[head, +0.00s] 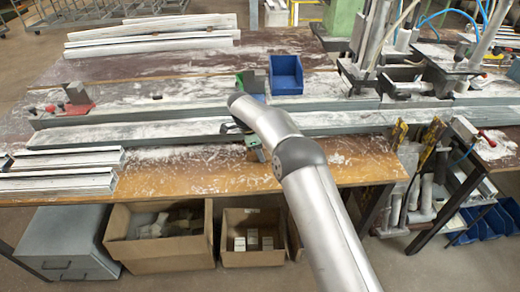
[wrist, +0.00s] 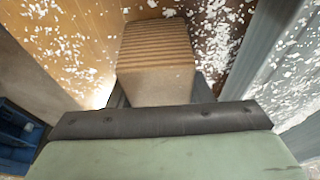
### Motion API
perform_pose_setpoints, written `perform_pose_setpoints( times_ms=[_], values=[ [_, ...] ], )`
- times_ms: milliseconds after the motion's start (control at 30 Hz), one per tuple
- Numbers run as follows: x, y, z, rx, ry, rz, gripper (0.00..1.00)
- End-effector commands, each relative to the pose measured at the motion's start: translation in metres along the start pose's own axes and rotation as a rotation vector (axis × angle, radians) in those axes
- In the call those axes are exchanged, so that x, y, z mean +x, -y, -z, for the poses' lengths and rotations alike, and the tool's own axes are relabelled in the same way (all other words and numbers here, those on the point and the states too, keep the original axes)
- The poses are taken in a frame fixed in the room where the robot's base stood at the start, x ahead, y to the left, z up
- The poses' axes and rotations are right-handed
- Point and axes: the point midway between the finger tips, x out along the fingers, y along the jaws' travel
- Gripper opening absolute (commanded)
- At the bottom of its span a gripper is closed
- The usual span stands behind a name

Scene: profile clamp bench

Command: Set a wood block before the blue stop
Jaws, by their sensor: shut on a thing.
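In the wrist view a brown wood block (wrist: 157,62) with a ridged upper part stands between the dark fingers of my gripper (wrist: 158,95). The gripper is shut on it. The block's lower part is hidden behind the dark bar and green gripper body. In the head view my gripper (head: 253,150) is over the front of the bench, beside the front grey profile; my arm covers part of it, and I cannot make out the block there. I cannot surely pick out a blue stop; a blue open bin (head: 286,76) stands farther back on the bench.
Long grey profiles (head: 150,131) run across the chip-strewn bench (head: 200,172). A red clamp (head: 76,104) is at left, a green one (head: 240,83) beside the blue bin. Machinery (head: 405,75) crowds the right. Cardboard boxes (head: 160,252) stand below; one holds pale blocks (head: 252,240).

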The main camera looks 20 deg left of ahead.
Motion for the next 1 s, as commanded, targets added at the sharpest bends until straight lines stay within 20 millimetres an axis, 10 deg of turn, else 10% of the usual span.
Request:
perform_pose_setpoints(
  times_ms=[600,633,700,1000],
  values=[
    [0.0062,0.0001,-0.0022,0.000,0.000,0.001,0.18],
    [0.0053,0.0002,-0.0020,0.000,0.000,0.001,0.51],
    [0.0049,0.0002,-0.0018,0.000,0.000,0.001,0.70],
    [0.0048,-0.0001,-0.0020,0.000,0.000,0.000,0.71]
  ],
)
